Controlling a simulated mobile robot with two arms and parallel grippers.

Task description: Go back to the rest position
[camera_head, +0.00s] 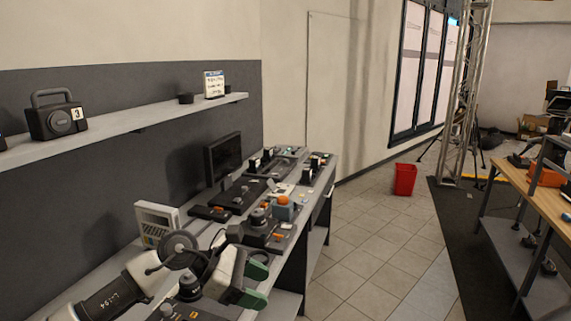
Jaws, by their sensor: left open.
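My left arm comes in from the lower left, over the grey bench (296,239) along the wall. My left gripper (256,284) has green fingertips set apart; it is open with nothing between them. It is near the bench's front edge, and the arm hides part of the bench top. My right gripper does not show.
Black control devices (262,229), a dark monitor (223,158) and a white keypad device (156,220) crowd the bench. A wall shelf (150,118) hangs above. A red bin (405,179) stands on the tiled floor. A wooden-topped table (520,183) is right; the aisle between is clear.

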